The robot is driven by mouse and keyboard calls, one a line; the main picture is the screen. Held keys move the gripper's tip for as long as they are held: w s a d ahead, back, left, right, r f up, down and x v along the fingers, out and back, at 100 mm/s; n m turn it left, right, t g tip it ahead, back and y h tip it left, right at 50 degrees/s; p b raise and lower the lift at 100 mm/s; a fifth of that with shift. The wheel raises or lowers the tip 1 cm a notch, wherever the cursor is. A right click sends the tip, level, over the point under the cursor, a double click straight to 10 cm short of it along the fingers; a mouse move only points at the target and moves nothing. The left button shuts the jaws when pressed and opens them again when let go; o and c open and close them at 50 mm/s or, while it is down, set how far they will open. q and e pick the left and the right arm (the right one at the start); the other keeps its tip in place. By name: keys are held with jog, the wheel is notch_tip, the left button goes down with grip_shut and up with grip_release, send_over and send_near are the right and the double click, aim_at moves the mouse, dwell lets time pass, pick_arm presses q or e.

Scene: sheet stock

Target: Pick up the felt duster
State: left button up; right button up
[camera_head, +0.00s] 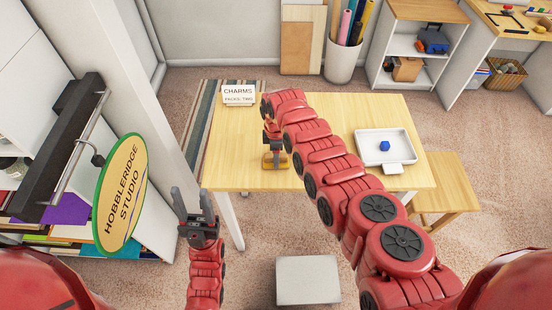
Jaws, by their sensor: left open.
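A small mustard-yellow block with a dark part (269,161), which looks like the felt duster, sits near the front edge of the wooden table (235,165). My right arm reaches over the table, and my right gripper (274,149) points down right at this block. Its fingers are small and partly hidden, so I cannot tell whether they are closed on it. My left gripper (193,204) is open and empty, fingers up, in front of the table's left front corner and apart from it.
A white tray (367,157) with a blue piece (384,146) lies at the table's right. A sign reading CHARMS (239,94) stands at the back left. A wooden bench (455,175) stands right of the table, a grey box (308,280) in front. An oval sign (121,195) hangs left.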

grip_shut()
dwell(0.4)
jog(key=shift+r, duration=0.15)
